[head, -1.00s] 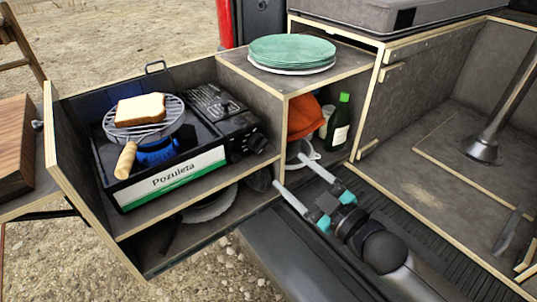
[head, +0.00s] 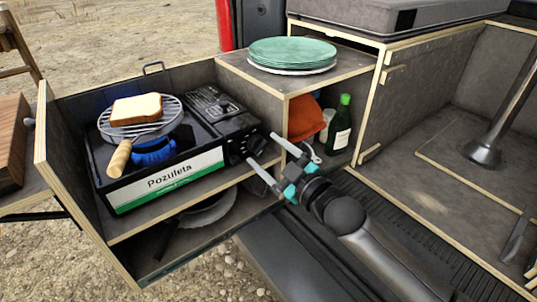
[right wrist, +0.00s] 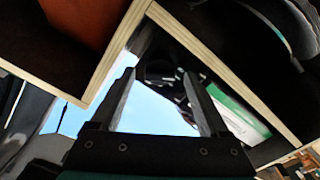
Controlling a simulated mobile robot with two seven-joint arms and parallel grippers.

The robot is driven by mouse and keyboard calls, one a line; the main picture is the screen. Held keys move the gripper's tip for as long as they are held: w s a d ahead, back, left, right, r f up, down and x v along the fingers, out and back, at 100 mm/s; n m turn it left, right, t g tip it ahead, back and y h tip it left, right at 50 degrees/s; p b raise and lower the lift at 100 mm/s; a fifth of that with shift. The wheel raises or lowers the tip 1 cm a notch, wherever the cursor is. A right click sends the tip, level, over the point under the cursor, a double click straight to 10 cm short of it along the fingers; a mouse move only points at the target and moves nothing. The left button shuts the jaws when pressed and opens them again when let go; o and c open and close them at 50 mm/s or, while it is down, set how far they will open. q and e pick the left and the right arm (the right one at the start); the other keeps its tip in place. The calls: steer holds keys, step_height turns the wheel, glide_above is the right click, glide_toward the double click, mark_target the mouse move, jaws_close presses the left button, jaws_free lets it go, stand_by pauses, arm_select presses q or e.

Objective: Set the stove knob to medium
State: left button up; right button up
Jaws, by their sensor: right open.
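The black camping stove (head: 112,195) with a white and green "Pozuleta" label stands on the upper shelf of the pull-out box. Its dark knob (head: 256,144) is at the right end of its front; the knob's setting is too small to read. My right gripper (head: 262,150) is open and empty, its fingertips just in front of the knob area; I cannot tell whether they touch. In the right wrist view the open fingers (right wrist: 160,90) point toward dark stove parts, with the stove's label (right wrist: 237,117) to the right. My left gripper is not in view.
Bread (head: 137,109) lies on a round grill (head: 171,112) with a wooden handle on the stove. Green plates (head: 292,52) sit on the shelf top. A pan (head: 212,207) lies below.

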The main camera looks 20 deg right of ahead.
jaws_close()
stand_by(0.7)
